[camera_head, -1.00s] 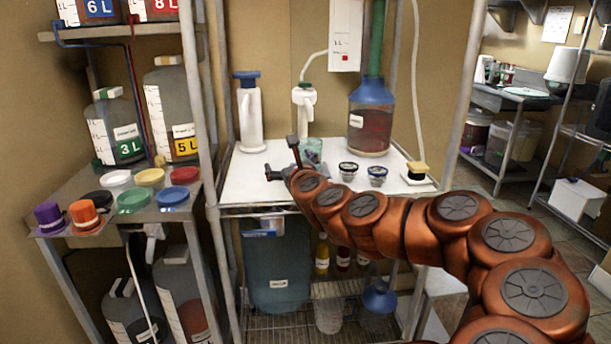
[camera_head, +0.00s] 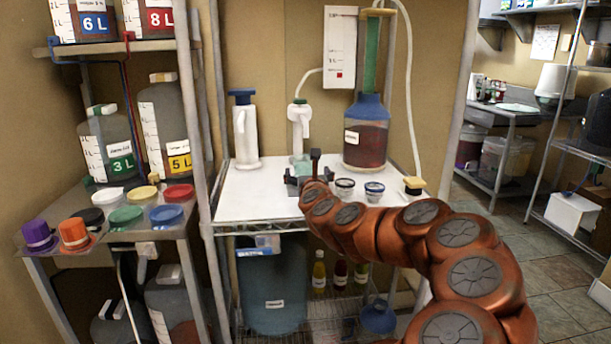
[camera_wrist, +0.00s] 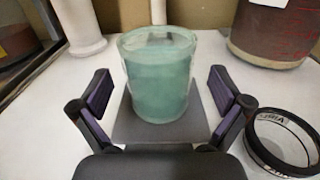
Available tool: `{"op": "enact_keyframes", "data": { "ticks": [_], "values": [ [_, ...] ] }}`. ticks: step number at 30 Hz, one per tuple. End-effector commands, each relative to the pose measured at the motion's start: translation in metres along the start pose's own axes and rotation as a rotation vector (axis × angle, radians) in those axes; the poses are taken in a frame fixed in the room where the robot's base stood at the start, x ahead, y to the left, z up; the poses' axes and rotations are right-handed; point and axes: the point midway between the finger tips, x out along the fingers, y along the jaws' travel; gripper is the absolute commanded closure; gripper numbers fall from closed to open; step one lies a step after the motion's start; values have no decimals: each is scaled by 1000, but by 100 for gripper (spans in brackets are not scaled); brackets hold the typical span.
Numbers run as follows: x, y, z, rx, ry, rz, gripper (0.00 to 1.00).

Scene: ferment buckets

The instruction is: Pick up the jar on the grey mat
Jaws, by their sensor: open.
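The jar (camera_wrist: 158,82) is a translucent green cylinder standing upright on the grey mat (camera_wrist: 140,128) in the wrist view. In the head view the jar (camera_head: 302,164) shows only partly, behind my gripper. My gripper (camera_wrist: 161,92) is open, with its two purple-padded fingers on the left and right of the jar. There is a gap between each finger and the jar. In the head view my gripper (camera_head: 306,185) is low over the white tabletop, on the near side of the jar.
Two small dark-rimmed cups (camera_head: 344,189) stand just right of my gripper; one clear ring-like rim (camera_wrist: 283,140) is close to the right finger. A blue-topped carboy (camera_head: 366,138) and two white pump bottles (camera_head: 245,135) stand behind. The front left tabletop (camera_head: 245,205) is clear.

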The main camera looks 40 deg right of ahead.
Motion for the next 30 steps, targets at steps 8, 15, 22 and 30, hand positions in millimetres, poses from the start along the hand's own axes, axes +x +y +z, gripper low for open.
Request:
{"op": "enact_keyframes", "data": {
  "ticks": [8, 15, 22, 30],
  "values": [
    [22, 2, -1, -1, 2, 2, 0],
    [24, 3, 0, -1, 1, 2, 0],
    [24, 3, 0, -1, 1, 2, 18],
    [24, 3, 0, -1, 1, 2, 46]
  ]
}}
